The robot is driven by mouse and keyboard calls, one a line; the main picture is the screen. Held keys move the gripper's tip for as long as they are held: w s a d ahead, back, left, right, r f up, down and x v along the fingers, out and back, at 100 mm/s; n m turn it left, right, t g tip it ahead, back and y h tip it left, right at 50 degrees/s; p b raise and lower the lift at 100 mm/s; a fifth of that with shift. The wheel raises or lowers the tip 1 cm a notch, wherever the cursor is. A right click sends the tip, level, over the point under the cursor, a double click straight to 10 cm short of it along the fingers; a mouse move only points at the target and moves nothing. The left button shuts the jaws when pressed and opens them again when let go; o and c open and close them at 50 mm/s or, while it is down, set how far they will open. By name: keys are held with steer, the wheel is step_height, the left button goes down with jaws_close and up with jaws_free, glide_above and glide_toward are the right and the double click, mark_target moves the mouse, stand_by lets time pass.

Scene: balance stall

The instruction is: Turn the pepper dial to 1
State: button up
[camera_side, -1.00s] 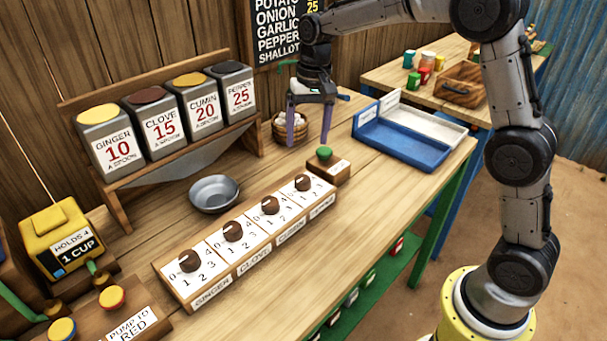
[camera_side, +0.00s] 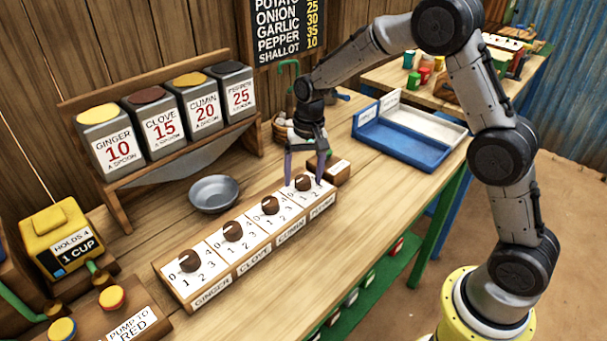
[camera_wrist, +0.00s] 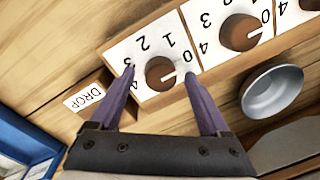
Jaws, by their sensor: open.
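The pepper dial (camera_side: 303,184) is a round brown knob at the right end of the dial board (camera_side: 246,262), on a white card numbered 0 to 4. My gripper (camera_side: 304,180) points down over it, open, with one purple finger on either side. In the wrist view the pepper dial (camera_wrist: 158,73) sits between the fingertips of my gripper (camera_wrist: 159,73), with small gaps seeming to show. The dial's white pointer mark faces right, roughly toward the 0. The figure 1 (camera_wrist: 168,40) is clear above the knob.
The cumin dial (camera_side: 270,205) is close beside the pepper one, with clove and ginger dials beyond. A wooden block labelled DROP (camera_wrist: 83,98) stands just behind the board's end. A metal bowl (camera_side: 214,194) and a blue and white tray (camera_side: 400,148) stand clear.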

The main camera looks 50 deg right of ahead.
jaws_close()
steer(key=shift+n, duration=0.3)
steer(key=n, duration=0.4)
steer(key=shift+w+n+g, duration=0.1)
steer(key=shift+n+g, duration=0.3)
steer(key=shift+n, duration=1.7)
steer(key=shift+r, duration=0.1)
jaws_free()
